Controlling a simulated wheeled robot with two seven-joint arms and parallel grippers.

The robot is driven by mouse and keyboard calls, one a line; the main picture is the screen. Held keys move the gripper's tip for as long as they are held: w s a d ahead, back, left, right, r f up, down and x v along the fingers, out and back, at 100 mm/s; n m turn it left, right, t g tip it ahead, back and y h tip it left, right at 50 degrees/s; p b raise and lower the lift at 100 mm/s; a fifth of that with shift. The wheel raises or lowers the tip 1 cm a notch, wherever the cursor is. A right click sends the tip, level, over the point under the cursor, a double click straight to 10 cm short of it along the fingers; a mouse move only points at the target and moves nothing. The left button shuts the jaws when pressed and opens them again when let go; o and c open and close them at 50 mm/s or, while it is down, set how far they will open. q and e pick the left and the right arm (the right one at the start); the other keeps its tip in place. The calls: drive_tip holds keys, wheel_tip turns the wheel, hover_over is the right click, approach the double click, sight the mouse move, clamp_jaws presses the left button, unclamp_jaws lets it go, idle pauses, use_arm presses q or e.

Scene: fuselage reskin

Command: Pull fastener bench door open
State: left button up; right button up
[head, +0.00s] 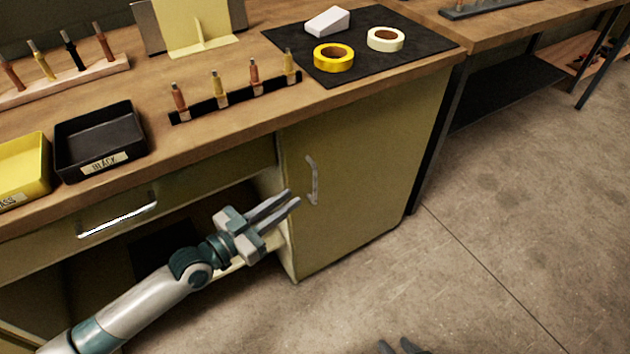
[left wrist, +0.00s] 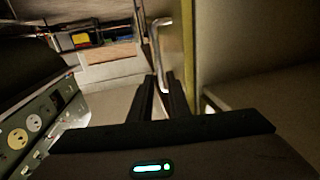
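The olive bench door (head: 355,170) is at the right end of the fastener bench, and it appears closed or nearly so. Its upright metal handle (head: 314,182) is near the door's left edge. My left gripper (head: 293,198) is open and empty, with its fingertips just left of the handle's lower part. In the left wrist view, the handle (left wrist: 157,48) stands just beyond my two parted fingers (left wrist: 160,88), beside the door face (left wrist: 174,48). I cannot tell whether they touch. My right gripper (head: 398,346) shows only its parted fingertips at the bottom edge.
The wooden benchtop (head: 235,145) holds a black bin (head: 100,140), a yellow bin (head: 22,168), upright fasteners and a black mat (head: 400,58) with tape rolls. A drawer handle (head: 118,215) and an open recess are left of the door. The floor (head: 480,240) right of it is clear.

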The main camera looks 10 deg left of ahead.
use_arm(q)
hover_over(315, 201)
drive_tip(key=shift+w, duration=0.4)
clamp_jaws()
